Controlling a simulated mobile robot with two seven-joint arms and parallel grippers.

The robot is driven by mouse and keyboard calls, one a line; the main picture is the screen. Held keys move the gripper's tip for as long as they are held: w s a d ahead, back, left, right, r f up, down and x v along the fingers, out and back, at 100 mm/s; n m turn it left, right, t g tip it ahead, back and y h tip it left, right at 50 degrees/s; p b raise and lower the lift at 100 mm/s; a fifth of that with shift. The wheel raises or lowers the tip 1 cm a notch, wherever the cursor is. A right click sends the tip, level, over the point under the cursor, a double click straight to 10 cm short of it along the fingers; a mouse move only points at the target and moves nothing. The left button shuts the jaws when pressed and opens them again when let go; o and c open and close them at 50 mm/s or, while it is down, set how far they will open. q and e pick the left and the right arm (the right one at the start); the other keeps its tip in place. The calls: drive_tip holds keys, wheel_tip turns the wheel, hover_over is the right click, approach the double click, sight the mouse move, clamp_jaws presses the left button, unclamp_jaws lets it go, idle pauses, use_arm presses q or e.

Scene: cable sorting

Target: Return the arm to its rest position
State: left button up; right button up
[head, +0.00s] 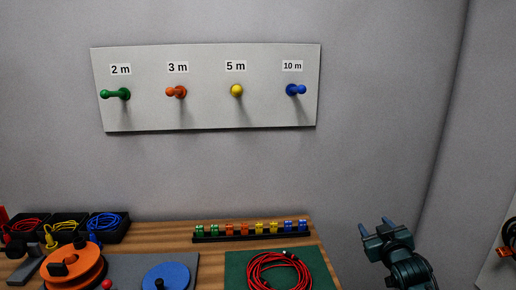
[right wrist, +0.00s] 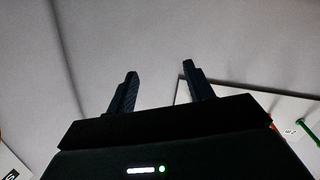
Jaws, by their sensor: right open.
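My right gripper (head: 375,229) is at the lower right of the head view, to the right of the table and pointing up and away toward the bare wall. Its two fingers stand apart with nothing between them. In the right wrist view the same open fingers (right wrist: 157,80) show against the grey wall, empty. Part of a white peg board with a green peg (right wrist: 307,132) shows at the right edge of that view. My left gripper is not in view.
A peg board (head: 210,118) labelled 2 m to 10 m hangs on the wall, its pegs bare. On the table, a red cable (head: 270,270) lies coiled on a green mat (head: 236,262). A clip rack (head: 250,236), dark bins (head: 118,235) and an orange reel (head: 85,265) stand nearby.

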drive_tip(key=s+a+f+g+y, duration=0.25)
drive_tip(key=s+a+f, duration=0.65)
drive_tip(key=s+f, duration=0.55)
drive_tip(key=s+a+f+g, duration=0.1)
drive_tip(key=s+a, duration=0.2)
drive_tip(key=s, duration=0.4)
drive_tip(key=s+a+f+g+y, duration=0.1)
drive_tip(key=s+a+f, duration=0.1)
drive_tip(key=s, duration=0.5)
drive_tip(key=s+a+f+g, duration=0.1)
drive_tip(key=s+a+f, duration=0.1)
drive_tip(key=s+a, duration=0.2)
drive_tip(key=s, duration=0.3)
drive_tip(key=shift+s+f+y, duration=0.15)
drive_tip(key=shift+s+y, duration=0.2)
